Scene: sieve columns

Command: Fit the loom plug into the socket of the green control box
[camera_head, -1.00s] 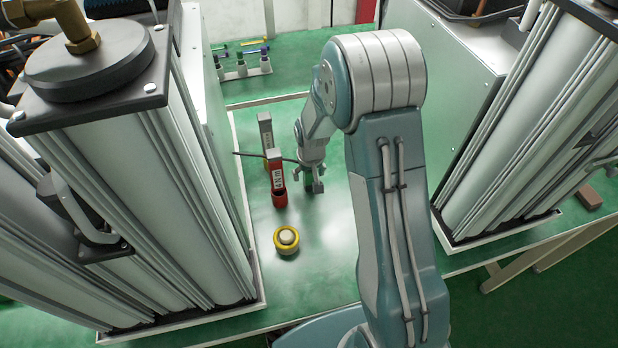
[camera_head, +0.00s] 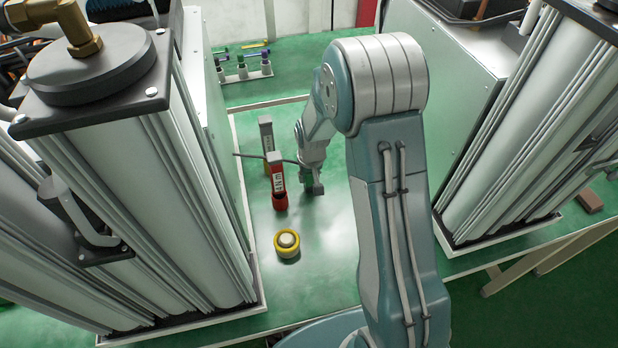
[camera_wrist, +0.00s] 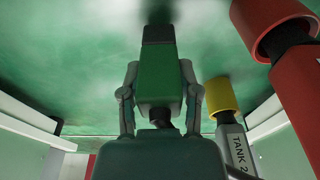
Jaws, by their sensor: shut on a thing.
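My gripper (camera_head: 314,188) is low over the pale green bench, right of a red upright post. In the wrist view my gripper (camera_wrist: 160,76) has a finger on each side of a green block with a dark far end, which I take for the loom plug (camera_wrist: 157,88). The fingers are shut on it. Its dark end points away toward the green surface; I cannot tell whether it touches. A dark cable (camera_head: 250,155) runs from the left behind the red post toward my gripper. I cannot make out the green control box or its socket.
The red post (camera_head: 279,190) and a grey post (camera_head: 266,133) stand close left of my gripper. Tall silver columns flank the bench (camera_head: 330,262). A small rack (camera_head: 243,74) stands behind. Bare bench lies right of the button.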

